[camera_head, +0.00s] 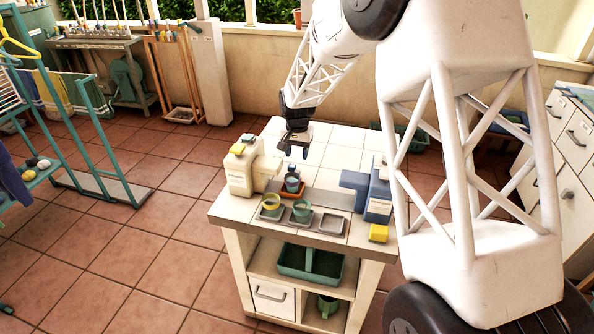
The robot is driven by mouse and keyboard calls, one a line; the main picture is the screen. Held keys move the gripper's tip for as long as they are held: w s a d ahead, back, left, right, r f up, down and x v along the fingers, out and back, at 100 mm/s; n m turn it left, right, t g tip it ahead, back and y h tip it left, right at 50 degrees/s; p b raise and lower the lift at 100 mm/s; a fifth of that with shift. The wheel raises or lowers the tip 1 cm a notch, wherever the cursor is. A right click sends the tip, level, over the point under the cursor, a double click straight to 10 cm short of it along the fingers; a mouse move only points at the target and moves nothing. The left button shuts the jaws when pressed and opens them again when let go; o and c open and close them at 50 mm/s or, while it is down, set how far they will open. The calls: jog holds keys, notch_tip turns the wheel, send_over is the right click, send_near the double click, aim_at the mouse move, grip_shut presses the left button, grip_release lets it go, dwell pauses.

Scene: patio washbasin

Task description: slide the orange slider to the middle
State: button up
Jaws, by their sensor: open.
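A small orange tray-like piece (301,194) sits on the counter (345,245) under a dark blue-grey cup (292,184). It is the only orange thing I make out on the counter. It may be the orange slider, but its shape and any track are too small to tell. My gripper (293,153) is open and empty, pointing down above the back part of the counter. It is behind the orange piece in the picture and apart from it.
A cream dispenser (240,172) stands left and a blue one (379,196) right. The counter's back right is clear.

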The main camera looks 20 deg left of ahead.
jog(key=shift+f, duration=0.1)
jog(key=shift+f, duration=3.75)
grip_shut()
